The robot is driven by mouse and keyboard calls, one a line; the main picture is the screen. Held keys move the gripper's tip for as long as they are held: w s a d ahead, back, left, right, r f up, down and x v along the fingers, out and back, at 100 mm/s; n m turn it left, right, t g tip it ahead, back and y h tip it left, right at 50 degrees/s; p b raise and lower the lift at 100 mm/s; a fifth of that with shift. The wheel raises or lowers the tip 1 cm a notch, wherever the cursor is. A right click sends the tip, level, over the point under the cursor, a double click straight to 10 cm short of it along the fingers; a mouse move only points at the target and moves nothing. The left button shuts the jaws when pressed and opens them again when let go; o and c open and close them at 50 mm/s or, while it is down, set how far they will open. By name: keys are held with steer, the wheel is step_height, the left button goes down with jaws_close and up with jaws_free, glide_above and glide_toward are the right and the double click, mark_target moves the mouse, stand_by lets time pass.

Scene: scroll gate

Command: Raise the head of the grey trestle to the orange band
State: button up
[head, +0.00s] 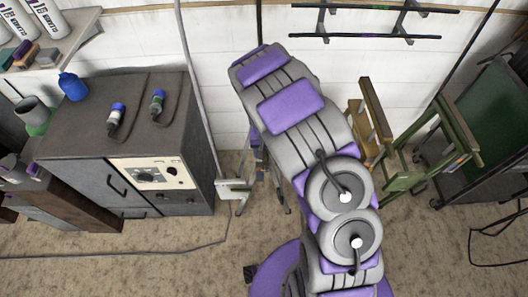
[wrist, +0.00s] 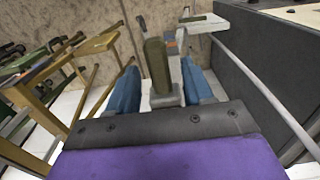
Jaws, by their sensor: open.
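The grey trestle (head: 233,187) stands on the carpet just right of the grey cabinet, partly hidden behind my arm. In the wrist view its pale grey head (wrist: 166,99) carries an upright olive-green piece, which stands between my fingers. A small orange patch, perhaps the orange band (wrist: 181,41), shows just beyond, beside the right finger. My gripper (wrist: 158,67) is open, with one blue finger on each side of the olive piece. I cannot tell whether either finger touches it. In the head view my gripper is mostly hidden by my arm.
A grey cabinet (head: 190,147) stands close on the left. A yellow trestle (head: 372,113) and a green trestle (head: 447,135) stand to the right. Carpet in front is mostly clear.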

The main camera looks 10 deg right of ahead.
step_height(320, 180, up, 16)
steer(key=p, duration=0.1)
stand_by(0.7)
steer(key=s+d+r+b, duration=0.1)
steer(key=s+r, duration=0.3)
steer(key=s, duration=0.3)
steer(key=s+d+r, duration=0.2)
steer(key=s+r, duration=0.3)
steer(key=s, duration=0.2)
steer(key=s+r+n+g+b, duration=0.1)
steer(key=s, duration=1.9)
steer(key=shift+r+n+g+b, duration=0.3)
steer(key=shift+n+g+b, duration=0.1)
steer(key=shift+c, duration=0.5)
